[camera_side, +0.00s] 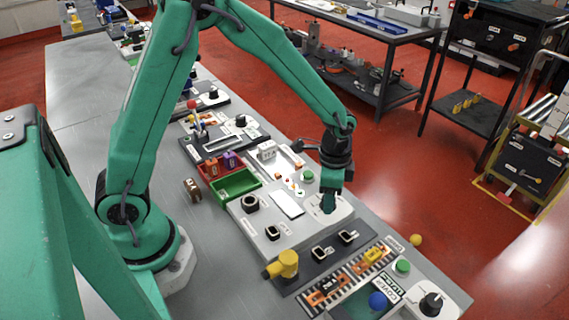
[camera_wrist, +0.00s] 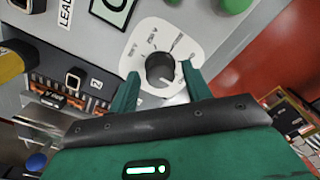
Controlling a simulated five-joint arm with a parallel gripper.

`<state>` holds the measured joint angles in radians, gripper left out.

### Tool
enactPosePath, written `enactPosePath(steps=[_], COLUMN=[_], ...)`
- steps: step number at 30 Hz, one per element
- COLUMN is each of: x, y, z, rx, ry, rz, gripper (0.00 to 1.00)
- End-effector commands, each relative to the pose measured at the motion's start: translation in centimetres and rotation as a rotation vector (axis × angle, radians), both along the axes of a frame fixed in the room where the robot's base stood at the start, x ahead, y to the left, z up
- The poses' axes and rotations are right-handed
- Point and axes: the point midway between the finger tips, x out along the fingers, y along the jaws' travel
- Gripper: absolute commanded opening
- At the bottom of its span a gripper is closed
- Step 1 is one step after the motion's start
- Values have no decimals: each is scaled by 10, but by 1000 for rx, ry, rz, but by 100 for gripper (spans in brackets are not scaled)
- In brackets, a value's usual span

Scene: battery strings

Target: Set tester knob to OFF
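A round black knob (camera_wrist: 160,68) sits on a white dial plate (camera_wrist: 150,35) with small printed marks around it, too small to read surely. My gripper (camera_wrist: 157,84) is open, one finger on each side of the knob's near side in the wrist view. I cannot tell whether either finger touches it. In the side view my gripper (camera_side: 328,205) points down over the white dial plate (camera_side: 343,207) at the panel's right edge, and the knob there is hidden by the gripper.
Another black knob (camera_side: 431,303) on a white plate stands at the lower right. A yellow elbow-shaped part (camera_side: 284,264), a green button (camera_side: 402,267) and a yellow ball (camera_side: 416,240) lie nearer the front. Red and green bins (camera_side: 237,184) stand left of my gripper.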

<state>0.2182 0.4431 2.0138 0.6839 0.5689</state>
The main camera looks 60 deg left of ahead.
Motion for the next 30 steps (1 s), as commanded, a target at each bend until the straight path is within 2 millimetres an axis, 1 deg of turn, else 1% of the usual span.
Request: enactPosePath(steps=[11, 30], x=[0, 0], y=[0, 1], z=[1, 33], rx=[0, 0], ry=[0, 0], rz=[2, 3], gripper=[49, 49])
